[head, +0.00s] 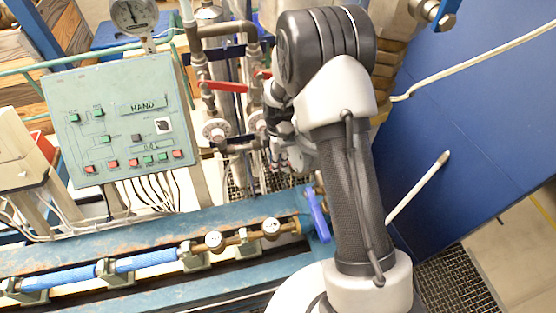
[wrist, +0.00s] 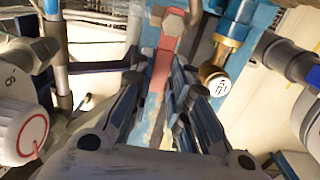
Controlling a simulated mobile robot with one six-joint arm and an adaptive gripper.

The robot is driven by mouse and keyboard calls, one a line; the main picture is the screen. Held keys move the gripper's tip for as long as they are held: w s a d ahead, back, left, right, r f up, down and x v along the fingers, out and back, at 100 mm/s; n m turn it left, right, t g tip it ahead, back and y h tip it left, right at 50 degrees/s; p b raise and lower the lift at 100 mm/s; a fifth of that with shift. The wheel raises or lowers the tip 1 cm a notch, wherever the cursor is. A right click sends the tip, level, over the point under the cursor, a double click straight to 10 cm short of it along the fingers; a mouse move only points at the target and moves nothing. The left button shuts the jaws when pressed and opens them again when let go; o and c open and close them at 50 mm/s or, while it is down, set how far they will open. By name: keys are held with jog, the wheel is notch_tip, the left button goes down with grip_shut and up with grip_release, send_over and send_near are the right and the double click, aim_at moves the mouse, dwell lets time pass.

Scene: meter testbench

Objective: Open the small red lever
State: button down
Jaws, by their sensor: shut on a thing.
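In the wrist view a red lever (wrist: 166,58) with a bolt head at its far end runs lengthwise between the fingers of my gripper (wrist: 158,88). The fingers are shut on the lever from both sides. In the head view my gripper (head: 285,152) is low among the pipes, partly hidden by my arm. A longer red lever (head: 226,86) lies across the pipes to its upper left. A small red piece (head: 263,73) shows beside my arm; I cannot tell whether it belongs to the held lever.
A green control panel (head: 122,118) stands to the left. A blue bench (head: 150,228) with brass meters and a blue lever (head: 318,215) runs below. Pipes and valves crowd my gripper. In the wrist view a white knob (wrist: 20,132) is at left and a brass fitting (wrist: 214,78) at right.

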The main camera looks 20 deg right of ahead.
jog(key=shift+s+d+n+b, duration=0.1)
jog(key=shift+s+n+b, duration=0.35)
jog(key=shift+n, duration=0.3)
jog(key=shift+s+d+n+b, duration=0.1)
jog(key=shift+s+n+b, duration=0.1)
jog(key=shift+n+b, duration=0.45)
jog(key=shift+s+n+b, duration=0.35)
jog(key=shift+n, duration=0.55)
jog(key=c, duration=1.5)
grip_release()
notch_tip(320, 180, up, 12)
